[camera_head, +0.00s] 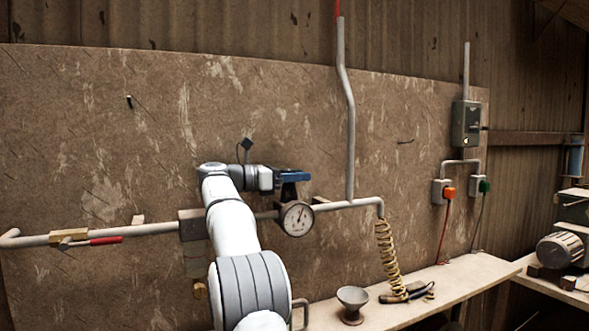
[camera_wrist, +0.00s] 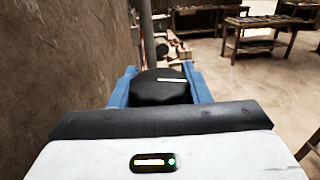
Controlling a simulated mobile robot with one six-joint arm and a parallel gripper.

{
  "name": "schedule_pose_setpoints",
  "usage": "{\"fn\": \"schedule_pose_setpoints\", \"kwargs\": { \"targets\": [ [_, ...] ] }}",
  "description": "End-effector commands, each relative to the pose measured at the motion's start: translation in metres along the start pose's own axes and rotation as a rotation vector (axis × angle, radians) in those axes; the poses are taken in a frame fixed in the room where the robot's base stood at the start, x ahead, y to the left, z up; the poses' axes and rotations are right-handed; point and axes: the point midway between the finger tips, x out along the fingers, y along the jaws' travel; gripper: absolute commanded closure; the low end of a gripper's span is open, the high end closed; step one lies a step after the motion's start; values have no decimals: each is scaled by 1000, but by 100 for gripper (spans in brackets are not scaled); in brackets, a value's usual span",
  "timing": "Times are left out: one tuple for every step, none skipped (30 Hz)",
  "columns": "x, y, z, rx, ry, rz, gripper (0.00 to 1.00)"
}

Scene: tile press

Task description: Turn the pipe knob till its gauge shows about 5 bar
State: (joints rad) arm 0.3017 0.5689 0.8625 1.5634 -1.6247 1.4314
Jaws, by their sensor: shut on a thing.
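The pipe knob (camera_wrist: 158,90) is black and round with a white line on top, pointing right in the wrist view. My gripper (camera_wrist: 161,84) has its blue fingers shut on it, one on each side. In the head view my gripper (camera_head: 291,177) is at the knob (camera_head: 289,192), just above the gauge. The gauge (camera_head: 297,219) is a round white dial in a dark rim on the pipe. Its needle seems to point up and a little right. Its numbers are too small to read.
The grey pipe (camera_head: 345,205) runs along the wall board. A red-handled valve (camera_head: 105,241) is at left. A coiled yellow hose (camera_head: 387,250) hangs at right. A shelf (camera_head: 450,287) below bears a grey bowl (camera_head: 352,298). Switch boxes (camera_head: 466,122) are at right.

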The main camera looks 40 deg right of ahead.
Motion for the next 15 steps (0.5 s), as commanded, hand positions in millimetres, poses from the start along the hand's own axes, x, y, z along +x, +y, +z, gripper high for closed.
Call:
{"fn": "schedule_pose_setpoints", "kwargs": {
  "targets": [
    [0, 0, 2, 0, -1, -9, 80],
    [0, 0, 2, 0, -1, -15, 80],
    [0, 0, 2, 0, -1, -21, 80],
    [0, 0, 2, 0, -1, -24, 80],
    [0, 0, 1, 0, -1, -26, 80],
    [0, 0, 1, 0, -1, -29, 80],
    [0, 0, 1, 0, -1, -31, 80],
    [0, 0, 1, 0, -1, -32, 80],
    [0, -1, 0, 0, -1, -33, 80],
    [0, -1, 0, 0, -1, -33, 80],
    [0, -1, 0, 0, -1, -33, 80],
    [0, -1, 0, 0, -1, -33, 80],
    [0, -1, 0, 0, -1, -33, 80],
    [0, -1, 0, 0, -1, -33, 80],
    [0, -1, 0, 0, -1, -33, 80]
  ]
}}
